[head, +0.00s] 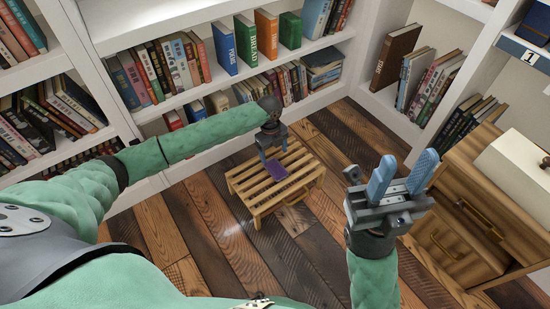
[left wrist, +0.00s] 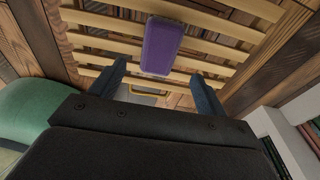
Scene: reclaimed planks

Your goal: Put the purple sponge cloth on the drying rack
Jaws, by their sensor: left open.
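The purple sponge cloth (head: 278,171) lies flat on the slats of the wooden drying rack (head: 246,185), near its middle. My left gripper (head: 273,152) is open above the rack, just behind the cloth in the head view. In the left wrist view the cloth (left wrist: 162,45) lies across the light slats of the rack (left wrist: 225,48), beyond and between the two open fingers (left wrist: 162,80), apart from both. My right gripper (head: 402,172) is open and empty, raised to the right of the rack.
White bookshelves (head: 335,95) full of books stand behind and to the left. A wooden drawer cabinet (head: 455,215) with a pale box (head: 515,165) on top is at the right. The plank floor (head: 300,250) around the rack is clear.

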